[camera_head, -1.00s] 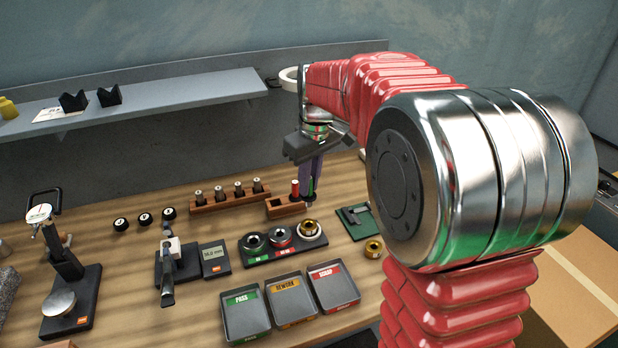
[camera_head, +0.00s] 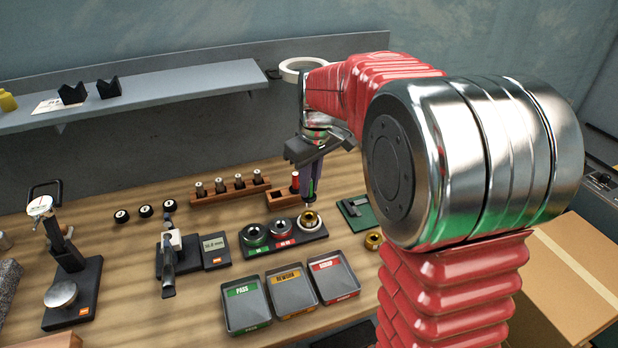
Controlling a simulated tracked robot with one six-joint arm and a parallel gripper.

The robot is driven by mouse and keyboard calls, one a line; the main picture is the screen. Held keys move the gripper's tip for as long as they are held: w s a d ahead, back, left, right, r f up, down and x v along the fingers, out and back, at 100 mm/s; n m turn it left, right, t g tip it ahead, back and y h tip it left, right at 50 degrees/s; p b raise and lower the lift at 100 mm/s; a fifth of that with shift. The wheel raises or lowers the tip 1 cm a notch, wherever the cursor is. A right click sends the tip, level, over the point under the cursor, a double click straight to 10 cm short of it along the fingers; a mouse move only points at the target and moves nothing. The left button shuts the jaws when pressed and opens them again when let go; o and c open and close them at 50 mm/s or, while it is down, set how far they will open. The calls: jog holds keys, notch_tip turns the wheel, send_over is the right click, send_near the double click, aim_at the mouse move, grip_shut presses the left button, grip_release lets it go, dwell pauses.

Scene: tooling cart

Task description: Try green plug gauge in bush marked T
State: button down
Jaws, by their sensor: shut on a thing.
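My gripper (camera_head: 312,180) points down beside the right end of a small wooden block, above the back of a black tray. It is shut on the green plug gauge (camera_head: 311,193), which shows only as a small green-and-dark part between the jaws. A brass bush (camera_head: 309,218) sits in the right place of the black tray (camera_head: 284,244), just below and in front of the gauge, apart from it. A second brass bush (camera_head: 373,240) stands on the bench to the right, partly behind my arm. I cannot read a T on either bush.
A red gauge (camera_head: 295,181) stands in the small wooden block (camera_head: 277,203) close by my gripper's left. Pass (camera_head: 243,318), rework (camera_head: 288,303) and scrap (camera_head: 337,282) bins stand in front. A green case (camera_head: 353,212) lies right.

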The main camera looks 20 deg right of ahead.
aim_at(309, 198)
jog(key=shift+f, duration=1.5)
jog(key=shift+f, duration=1.4)
dwell(5.1)
